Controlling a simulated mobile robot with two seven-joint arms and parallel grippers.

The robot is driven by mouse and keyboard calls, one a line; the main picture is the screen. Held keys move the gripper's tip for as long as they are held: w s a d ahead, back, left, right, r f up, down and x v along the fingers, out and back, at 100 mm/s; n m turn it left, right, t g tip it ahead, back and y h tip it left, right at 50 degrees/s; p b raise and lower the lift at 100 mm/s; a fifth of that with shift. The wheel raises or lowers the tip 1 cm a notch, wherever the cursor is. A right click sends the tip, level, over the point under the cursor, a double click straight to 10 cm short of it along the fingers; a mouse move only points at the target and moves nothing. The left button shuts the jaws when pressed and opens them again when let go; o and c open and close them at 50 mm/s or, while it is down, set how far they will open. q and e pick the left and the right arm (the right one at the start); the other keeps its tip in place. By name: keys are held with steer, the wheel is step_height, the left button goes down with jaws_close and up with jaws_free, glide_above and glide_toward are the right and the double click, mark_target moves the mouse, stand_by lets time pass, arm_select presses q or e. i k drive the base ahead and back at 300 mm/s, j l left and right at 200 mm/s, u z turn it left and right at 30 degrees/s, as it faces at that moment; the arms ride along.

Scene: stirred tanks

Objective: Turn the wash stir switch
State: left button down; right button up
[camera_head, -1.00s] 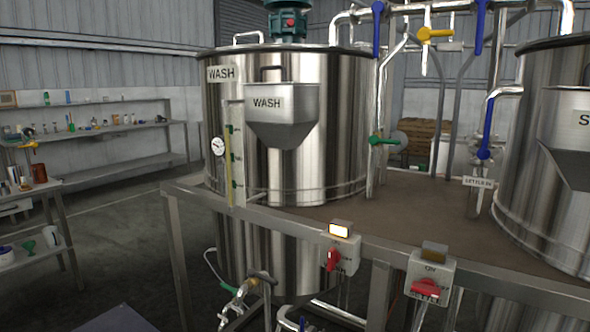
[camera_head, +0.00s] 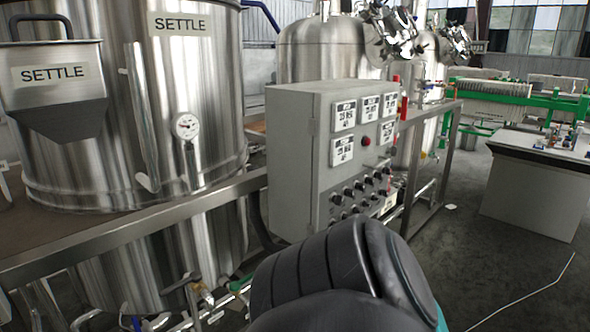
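A grey control box (camera_head: 290,160) stands on the frame rail at the middle of the head view. Its face carries several small displays (camera_head: 345,116) above rows of dark knobs (camera_head: 350,192). The lettering near the knobs is too small to read, so I cannot tell whether a wash stir switch is among them. The wash tank and the red-handled switches on the rail are out of view. Neither of my grippers is in view. A dark rounded arm part, mine, fills the bottom centre and covers the area just below the box.
The steel SETTLE tank (camera_head: 215,100) and its hopper (camera_head: 55,90) stand at the left behind the frame rail (camera_head: 130,230). More steel vessels (camera_head: 320,50) stand behind the box. A bench (camera_head: 540,185) and a green-framed machine (camera_head: 510,90) are at the right. The floor between shows open room.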

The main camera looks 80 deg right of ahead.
mark_target(337, 200)
steer(key=z, duration=3)
